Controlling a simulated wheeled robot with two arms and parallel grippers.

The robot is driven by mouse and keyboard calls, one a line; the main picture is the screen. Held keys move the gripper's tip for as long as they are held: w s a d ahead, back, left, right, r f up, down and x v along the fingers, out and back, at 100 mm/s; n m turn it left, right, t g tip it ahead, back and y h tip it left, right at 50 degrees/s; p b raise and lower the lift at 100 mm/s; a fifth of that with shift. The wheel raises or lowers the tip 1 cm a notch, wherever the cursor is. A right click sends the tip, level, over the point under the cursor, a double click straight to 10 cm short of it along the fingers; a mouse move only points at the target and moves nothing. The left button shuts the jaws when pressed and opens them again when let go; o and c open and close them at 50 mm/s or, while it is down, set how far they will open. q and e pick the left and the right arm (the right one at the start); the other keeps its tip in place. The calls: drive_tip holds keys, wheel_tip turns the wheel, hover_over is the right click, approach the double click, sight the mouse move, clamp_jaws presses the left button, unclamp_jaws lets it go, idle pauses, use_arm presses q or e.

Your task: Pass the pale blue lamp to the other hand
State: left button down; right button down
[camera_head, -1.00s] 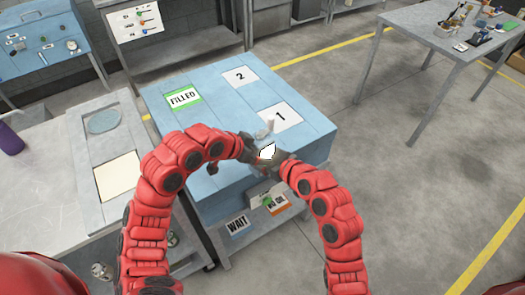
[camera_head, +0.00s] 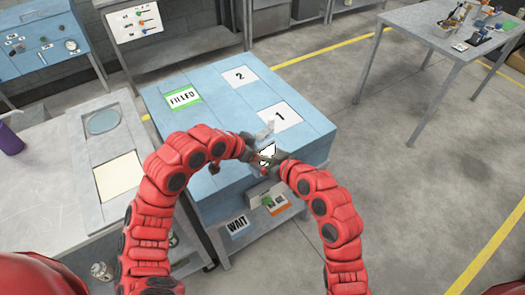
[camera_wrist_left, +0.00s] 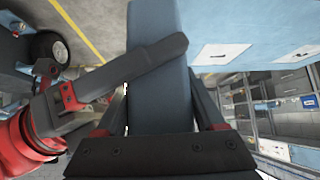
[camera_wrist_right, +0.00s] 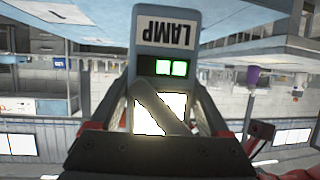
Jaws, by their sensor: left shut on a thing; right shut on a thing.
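The pale blue lamp (camera_head: 267,151) is held in the air between my two grippers, above the front of the blue bench. In the right wrist view the lamp (camera_wrist_right: 165,35) shows its upside-down LAMP label, two green lights and a bright white panel. In the left wrist view its plain blue side (camera_wrist_left: 155,25) fills the middle. My left gripper (camera_head: 254,150) is shut on the lamp from the left. My right gripper (camera_head: 274,160) is shut on it from the right. A finger of the other gripper crosses the lamp in each wrist view. The exact contacts are partly hidden.
The blue bench (camera_head: 215,105) has a FILLED label and pads marked 1 (camera_head: 280,116) and 2 (camera_head: 240,76), with no objects visible on them. A grey table (camera_head: 60,190) stands at left. A cluttered table (camera_head: 425,28) stands at right, with open floor between.

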unclamp_jaws()
